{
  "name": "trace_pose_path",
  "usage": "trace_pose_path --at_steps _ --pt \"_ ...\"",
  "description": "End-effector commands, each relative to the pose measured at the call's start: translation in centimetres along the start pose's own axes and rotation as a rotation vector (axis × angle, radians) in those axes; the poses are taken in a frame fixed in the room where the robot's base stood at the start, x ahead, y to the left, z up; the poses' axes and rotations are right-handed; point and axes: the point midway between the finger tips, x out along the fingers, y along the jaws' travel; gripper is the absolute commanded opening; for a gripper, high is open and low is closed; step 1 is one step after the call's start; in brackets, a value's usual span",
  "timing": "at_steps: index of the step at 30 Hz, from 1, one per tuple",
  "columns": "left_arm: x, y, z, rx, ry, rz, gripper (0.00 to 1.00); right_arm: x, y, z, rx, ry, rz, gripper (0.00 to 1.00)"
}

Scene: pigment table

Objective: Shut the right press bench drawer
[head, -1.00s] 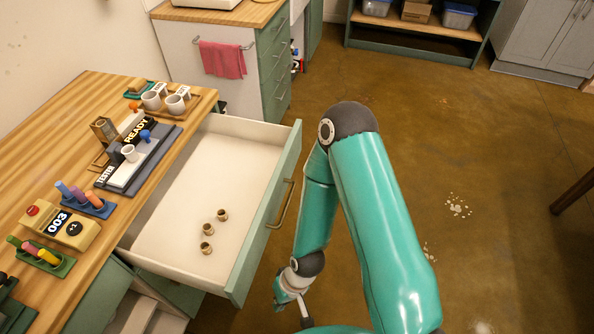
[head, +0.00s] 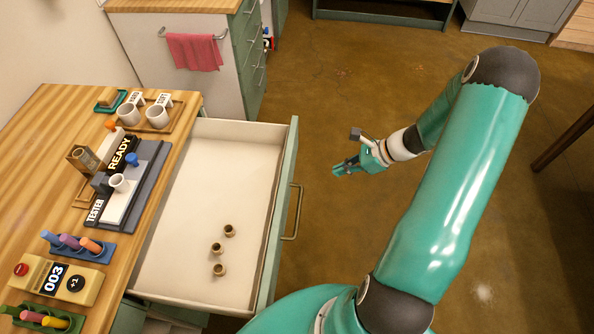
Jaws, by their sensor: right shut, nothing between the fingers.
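The press bench drawer (head: 224,150) is pulled far out from the right side of the wooden bench. Its green front has a brass bar handle (head: 296,212) facing right. Three small brass-coloured cups (head: 218,249) stand inside it, towards the near end. My right gripper (head: 342,171) is shut and empty. It is to the right of the drawer front, apart from the handle, with its fingers pointing left towards the drawer. My left gripper is out of view.
The wooden bench top (head: 58,122) holds white cups, a tester stand (head: 131,190), a counter box (head: 57,276) and marker racks. A cabinet with a red towel (head: 194,52) stands behind. The brown floor (head: 330,100) right of the drawer is open.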

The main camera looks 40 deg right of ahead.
Motion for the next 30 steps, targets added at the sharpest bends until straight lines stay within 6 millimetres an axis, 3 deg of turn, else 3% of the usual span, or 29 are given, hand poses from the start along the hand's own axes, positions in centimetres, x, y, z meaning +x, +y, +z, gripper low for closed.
trace_pose_path --at_steps 13,21,30 --pt "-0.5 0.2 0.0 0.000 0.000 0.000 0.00 9.9 0.4 1.1 -0.023 0.000 0.029 0.00" --pt "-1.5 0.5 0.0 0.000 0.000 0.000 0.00 12.3 0.4 3.7 -0.028 0.000 0.027 0.00" --pt "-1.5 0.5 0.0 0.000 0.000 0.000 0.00 12.8 0.4 4.0 -0.027 0.001 0.025 0.00"
